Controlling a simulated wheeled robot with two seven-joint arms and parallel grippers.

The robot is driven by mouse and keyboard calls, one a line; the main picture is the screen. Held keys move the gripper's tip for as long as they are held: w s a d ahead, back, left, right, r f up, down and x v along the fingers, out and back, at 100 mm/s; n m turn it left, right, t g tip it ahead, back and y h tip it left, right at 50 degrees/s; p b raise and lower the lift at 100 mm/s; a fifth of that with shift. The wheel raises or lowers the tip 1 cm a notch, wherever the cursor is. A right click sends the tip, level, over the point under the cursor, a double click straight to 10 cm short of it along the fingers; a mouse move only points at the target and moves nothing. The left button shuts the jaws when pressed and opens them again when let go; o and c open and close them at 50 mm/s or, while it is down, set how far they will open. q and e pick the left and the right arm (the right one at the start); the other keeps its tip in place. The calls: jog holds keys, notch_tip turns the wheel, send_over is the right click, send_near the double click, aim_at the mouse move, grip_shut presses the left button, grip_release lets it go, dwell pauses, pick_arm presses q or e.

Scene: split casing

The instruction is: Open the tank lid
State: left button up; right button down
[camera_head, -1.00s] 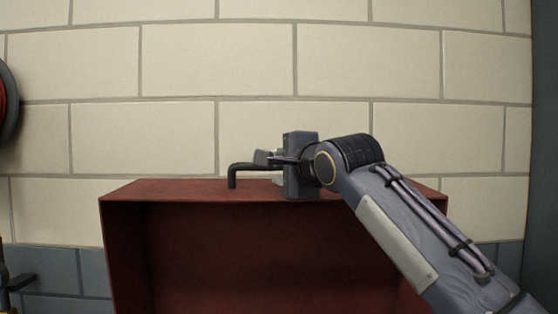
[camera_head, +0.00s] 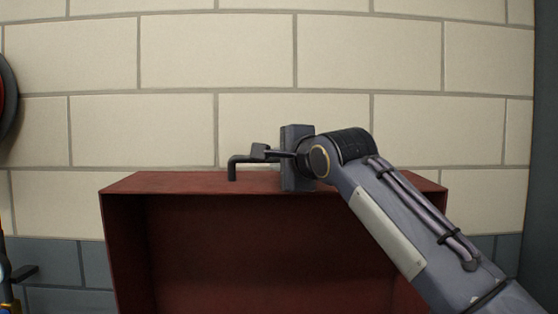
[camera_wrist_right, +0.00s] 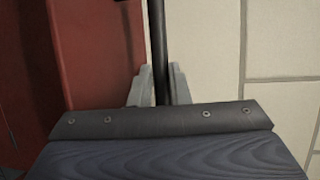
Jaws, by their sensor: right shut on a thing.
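A dark bent bar handle (camera_head: 240,159) rises from the top of the red metal casing (camera_head: 160,183) and turns to the right. My right gripper (camera_head: 259,151) is at the bar's right part, above the casing top. In the right wrist view the dark bar (camera_wrist_right: 158,45) runs between the two grey fingers (camera_wrist_right: 158,87), which are shut on it. I cannot tell where the lid's edges lie. The bar's right end is hidden by my gripper. My left gripper is not in view.
A pale block wall (camera_head: 300,60) stands behind the casing. A dark and red round thing (camera_head: 6,95) is at the left edge, with a partly cut-off dark fitting (camera_head: 22,273) below it. The space above the casing's left side is clear.

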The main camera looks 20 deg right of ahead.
jog(key=s+a+f+t+b, duration=0.1)
jog(key=s+a+f+b, duration=0.1)
jog(key=s+b, duration=0.6)
jog(key=shift+a+f+b, duration=0.2)
jog(key=shift+f+b, duration=0.5)
jog(key=shift+f, duration=0.05)
jog(key=shift+s, duration=0.1)
jog(key=c, duration=1.4)
grip_release()
jog(key=shift+o, duration=0.2)
